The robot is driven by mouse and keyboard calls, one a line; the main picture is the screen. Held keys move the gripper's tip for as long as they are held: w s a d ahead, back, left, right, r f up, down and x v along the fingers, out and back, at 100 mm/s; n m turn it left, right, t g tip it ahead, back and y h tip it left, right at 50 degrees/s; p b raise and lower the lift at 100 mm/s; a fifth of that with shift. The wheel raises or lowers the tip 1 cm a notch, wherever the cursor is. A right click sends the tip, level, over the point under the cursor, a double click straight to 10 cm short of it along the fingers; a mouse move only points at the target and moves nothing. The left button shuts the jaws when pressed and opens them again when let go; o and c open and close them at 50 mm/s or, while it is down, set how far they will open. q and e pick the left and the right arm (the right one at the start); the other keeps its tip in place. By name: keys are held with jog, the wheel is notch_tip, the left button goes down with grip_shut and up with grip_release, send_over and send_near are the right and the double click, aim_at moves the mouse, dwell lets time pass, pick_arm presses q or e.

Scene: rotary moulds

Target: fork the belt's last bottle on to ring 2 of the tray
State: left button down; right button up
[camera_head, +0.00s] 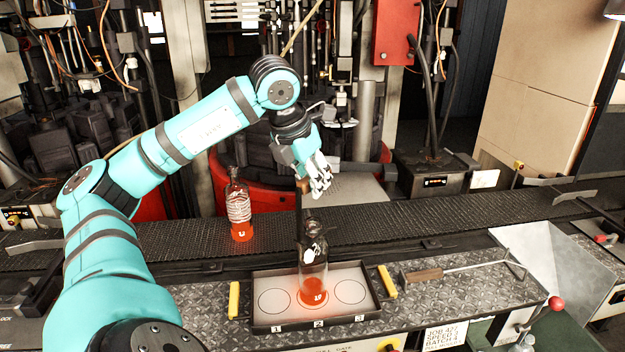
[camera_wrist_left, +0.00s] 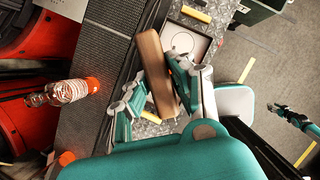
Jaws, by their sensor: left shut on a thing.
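My left gripper (camera_head: 318,180) is shut on the wooden handle (camera_wrist_left: 157,75) of a fork, above the tray. The fork's dark shaft (camera_head: 299,212) runs down to the neck of a clear bottle (camera_head: 315,262) with a glowing orange base. This bottle stands upright over ring 2, the middle ring of the tray (camera_head: 262,318); I cannot tell whether its base touches. Rings 1 and 3 are empty. Another bottle (camera_head: 239,210), with white markings and a glowing orange base, stands on the belt (camera_head: 390,225); it also shows in the left wrist view (camera_wrist_left: 70,92).
A second tool with a wooden handle (camera_head: 425,275) lies on the bench right of the tray. A metal chute (camera_head: 550,255) stands farther right. Yellow handles (camera_head: 387,281) flank the tray. A small teal and black part (camera_wrist_left: 290,115), possibly my right gripper, shows in the wrist view.

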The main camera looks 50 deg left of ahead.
aim_at(297, 202)
pick_arm(q)
jog(key=shift+s+d+f+b, duration=0.1)
jog(key=shift+s+d+b, duration=0.05)
jog(key=shift+s+b, duration=0.75)
jog(key=shift+s+d+r+b, duration=0.1)
jog(key=shift+s+d+b, duration=0.1)
jog(key=shift+s+b, duration=0.7)
jog(key=shift+s+d+f+b, duration=0.1)
jog(key=shift+s+d+b, duration=0.05)
jog(key=shift+s+b, duration=0.75)
jog(key=s, duration=0.1)
jog(key=s+b, duration=0.2)
jog(key=shift+d, duration=0.25)
jog(key=shift+w+r, duration=0.1)
jog(key=shift+r, duration=0.1)
notch_tip(297, 202, up, 6)
jog(key=p, duration=0.5)
jog(key=shift+f, duration=0.15)
